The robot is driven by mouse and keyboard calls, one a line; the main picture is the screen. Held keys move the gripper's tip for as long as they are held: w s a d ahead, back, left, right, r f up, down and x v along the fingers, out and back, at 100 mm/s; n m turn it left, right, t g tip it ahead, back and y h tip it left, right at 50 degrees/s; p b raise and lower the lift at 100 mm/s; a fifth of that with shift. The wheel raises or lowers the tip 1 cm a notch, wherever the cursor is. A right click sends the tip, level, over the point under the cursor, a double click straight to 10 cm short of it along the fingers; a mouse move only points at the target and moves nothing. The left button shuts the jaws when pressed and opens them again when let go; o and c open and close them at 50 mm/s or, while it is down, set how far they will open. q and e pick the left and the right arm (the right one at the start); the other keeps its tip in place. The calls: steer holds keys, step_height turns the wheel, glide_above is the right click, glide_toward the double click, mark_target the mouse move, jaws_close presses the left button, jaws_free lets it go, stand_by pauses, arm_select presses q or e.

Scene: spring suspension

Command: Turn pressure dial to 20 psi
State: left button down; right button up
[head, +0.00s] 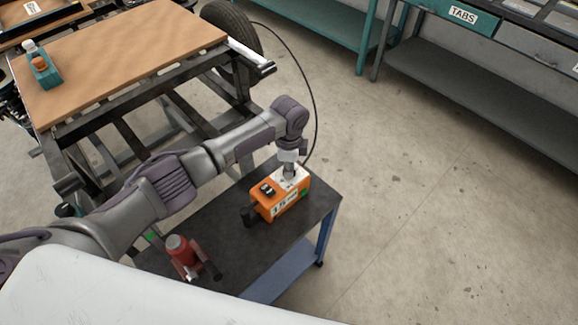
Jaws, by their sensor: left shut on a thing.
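The orange pressure unit (268,207) stands on the dark top of a small cart. Its front label or display seems to read 15, small and blurred. A black part sits on its top left, and a pale plate lies on its top right. My left gripper (289,171) points down onto this top right part and is shut on what appears to be the pressure dial. The dial itself is mostly hidden by the fingers, so its setting cannot be read there. My right gripper is not in view.
A red jack-like object (181,252) stands on the cart top (222,250), left of the unit. A black hose (317,100) rises behind my left wrist. A wooden-topped frame (130,50) is at the upper left. The floor to the right is clear.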

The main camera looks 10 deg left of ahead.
arm_select(q)
steer(key=m, duration=0.3)
steer(key=shift+m, duration=2.3)
steer(key=c, duration=1.2)
jaws_free()
steer(key=shift+o, duration=0.2)
steer(key=shift+r, duration=0.15)
step_height(320, 180, up, 12)
steer(key=shift+f, duration=0.25)
